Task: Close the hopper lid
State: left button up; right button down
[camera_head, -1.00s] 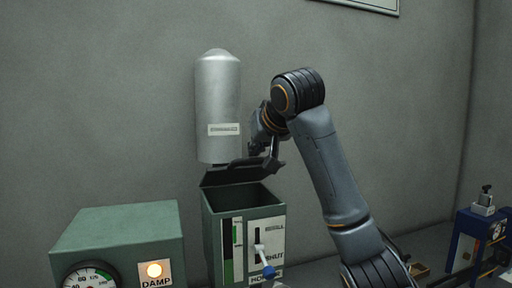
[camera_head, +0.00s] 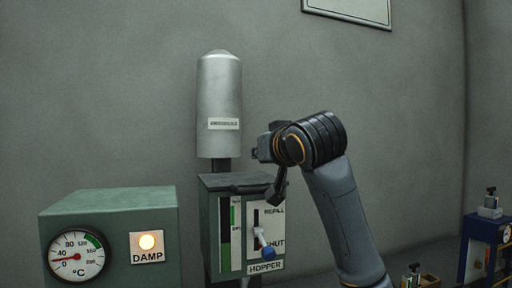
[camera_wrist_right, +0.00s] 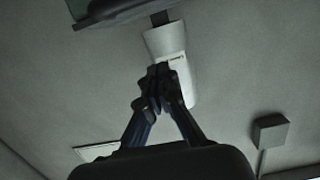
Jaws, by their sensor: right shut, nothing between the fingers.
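The green hopper box (camera_head: 209,235) stands at the middle of the head view, below a silver cylinder (camera_head: 219,110). Its dark lid (camera_head: 228,182) lies down flat across the top, and the opening no longer shows. My right gripper (camera_head: 272,196) is shut and empty, at the right front edge of the hopper. I cannot tell whether it touches the lid. In the right wrist view the fingertips (camera_wrist_right: 160,76) meet in front of the pale cylinder (camera_wrist_right: 168,45). My left gripper is not in view.
A lever with a blue knob (camera_head: 268,253) sticks out of the hopper's front. A green box with a dial (camera_head: 77,255) and a lit DAMP lamp (camera_head: 147,242) stands at the left. A blue device (camera_head: 478,245) is at the far right.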

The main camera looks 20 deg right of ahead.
aim_at(261, 187)
notch_tip(261, 187, down, 7)
jog(key=s+t+b, duration=0.1)
jog(key=b, duration=0.5)
jog(key=shift+f, duration=0.15)
